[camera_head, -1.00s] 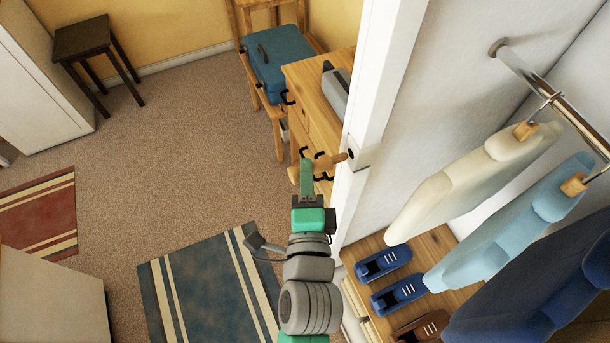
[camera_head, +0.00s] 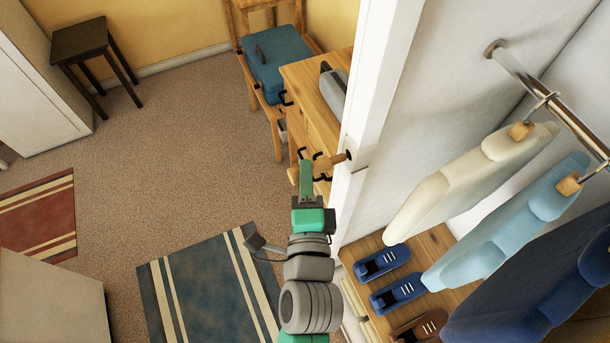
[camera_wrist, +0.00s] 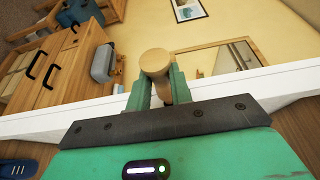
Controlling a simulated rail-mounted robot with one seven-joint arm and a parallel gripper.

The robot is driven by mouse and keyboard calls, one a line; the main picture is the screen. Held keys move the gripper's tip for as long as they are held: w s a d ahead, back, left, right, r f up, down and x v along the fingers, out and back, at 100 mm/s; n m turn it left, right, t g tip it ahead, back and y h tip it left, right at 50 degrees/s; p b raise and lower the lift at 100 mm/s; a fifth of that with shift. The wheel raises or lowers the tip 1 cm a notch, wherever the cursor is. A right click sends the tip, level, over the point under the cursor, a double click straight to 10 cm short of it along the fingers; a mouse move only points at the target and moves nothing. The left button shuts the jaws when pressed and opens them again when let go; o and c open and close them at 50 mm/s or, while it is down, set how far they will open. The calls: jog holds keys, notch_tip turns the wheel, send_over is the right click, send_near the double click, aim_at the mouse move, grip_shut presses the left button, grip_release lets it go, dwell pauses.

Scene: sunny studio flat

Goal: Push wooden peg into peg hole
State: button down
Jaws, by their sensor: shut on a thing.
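My gripper (camera_head: 306,168) is shut on the wooden peg (camera_head: 338,159) beside the white post. In the wrist view, the peg's round, light-wood head (camera_wrist: 155,62) stands out between the green fingertips of my gripper (camera_wrist: 158,86). In the head view, the peg points right, its end overlapping a small pale plate (camera_head: 361,160) on the post's edge. The peg hole is hidden behind the peg there. I cannot tell whether the peg's end is inside the hole or only in front of it.
The white post (camera_head: 378,70) stands close to my gripper's right. A wooden dresser (camera_head: 312,100) with black handles is behind it. Hanging clothes (camera_head: 470,185) and shoes (camera_head: 383,262) fill the closet at right.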

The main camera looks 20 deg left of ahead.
aim_at(329, 169)
jog(key=shift+w+d, duration=0.1)
dwell(0.3)
jog(key=shift+w+d, duration=0.25)
jog(key=shift+w+d+b, duration=0.35)
jog(key=shift+w+d, duration=0.1)
jog(key=shift+w, duration=0.05)
dwell(0.9)
jog(key=shift+w+d, duration=0.25)
jog(key=shift+w+d, duration=0.4)
jog(key=shift+d, duration=0.1)
dwell(1.7)
jog(key=c, duration=1.3)
grip_release()
jog(key=shift+w+d, duration=0.1)
jog(key=shift+o, duration=0.7)
jog(key=shift+o, duration=0.3)
